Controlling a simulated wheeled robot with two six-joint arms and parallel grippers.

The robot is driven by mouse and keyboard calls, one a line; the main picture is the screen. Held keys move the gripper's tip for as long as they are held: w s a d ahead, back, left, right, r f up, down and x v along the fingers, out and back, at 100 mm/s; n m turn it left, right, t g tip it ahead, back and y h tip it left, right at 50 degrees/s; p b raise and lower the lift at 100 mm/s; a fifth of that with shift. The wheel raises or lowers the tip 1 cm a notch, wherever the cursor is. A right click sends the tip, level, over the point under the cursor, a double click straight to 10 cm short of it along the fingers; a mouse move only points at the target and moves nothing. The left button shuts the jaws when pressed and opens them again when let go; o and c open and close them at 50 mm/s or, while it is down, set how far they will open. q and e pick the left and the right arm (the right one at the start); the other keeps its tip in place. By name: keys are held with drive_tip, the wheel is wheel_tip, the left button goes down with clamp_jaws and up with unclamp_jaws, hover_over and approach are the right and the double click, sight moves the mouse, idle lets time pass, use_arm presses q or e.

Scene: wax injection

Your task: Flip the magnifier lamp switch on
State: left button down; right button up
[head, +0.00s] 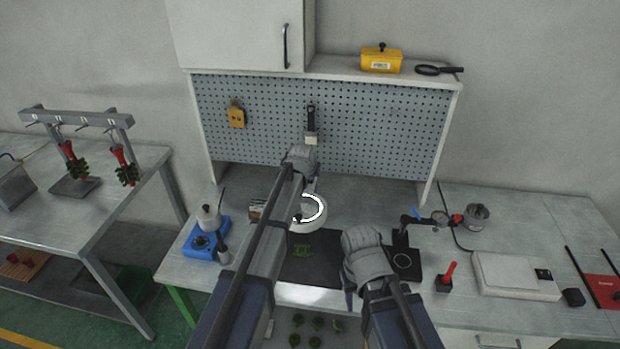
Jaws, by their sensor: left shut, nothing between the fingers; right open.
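The magnifier lamp's round white head (322,221) stands over the bench behind the dark mat. Its ring looks bright white, and a bright patch lies on the bench front below it. My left forearm covers its left side. A dark bracket with a pale block (311,138) is on the pegboard above; I cannot tell if it belongs to the lamp. I cannot make out the switch. My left gripper (302,160) is shut and empty, between pegboard and lamp head, its fingers mostly hidden. My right gripper (352,285) is open and empty over the mat's right side.
Left is a blue burner (203,243) with a pot; right are a black stand (401,264), a red-handled tool (447,273) and a white scale (515,275). A cabinet (245,35) hangs above.

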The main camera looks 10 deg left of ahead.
use_arm(q)
drive_tip(key=shift+s+f+p, duration=0.1)
drive_tip(key=shift+p, duration=0.3)
use_arm(e)
drive_tip(key=shift+f, duration=0.25)
use_arm(q)
drive_tip(key=shift+w+r+p, duration=0.25)
drive_tip(key=shift+w+p, duration=0.1)
drive_tip(key=shift+w, duration=0.5)
use_arm(e)
drive_tip(key=shift+r, duration=0.3)
use_arm(q)
drive_tip(key=shift+r, duration=0.15)
use_arm(e)
drive_tip(key=shift+r, duration=0.15)
use_arm(q)
drive_tip(key=shift+s+r+p, duration=0.15)
drive_tip(key=shift+r+p, duration=0.4)
drive_tip(key=shift+p, duration=0.15)
drive_tip(key=r+p, duration=0.3)
drive_tip(key=shift+s+r, duration=0.15)
drive_tip(key=shift+s, duration=0.15)
drive_tip(key=s+r+p, duration=0.4)
drive_tip(key=s+p, duration=0.1)
drive_tip(key=s, duration=0.3)
drive_tip(key=shift+s+r, duration=0.2)
drive_tip(key=shift+r, duration=0.15)
use_arm(e)
wheel_tip(320, 180, up, 9)
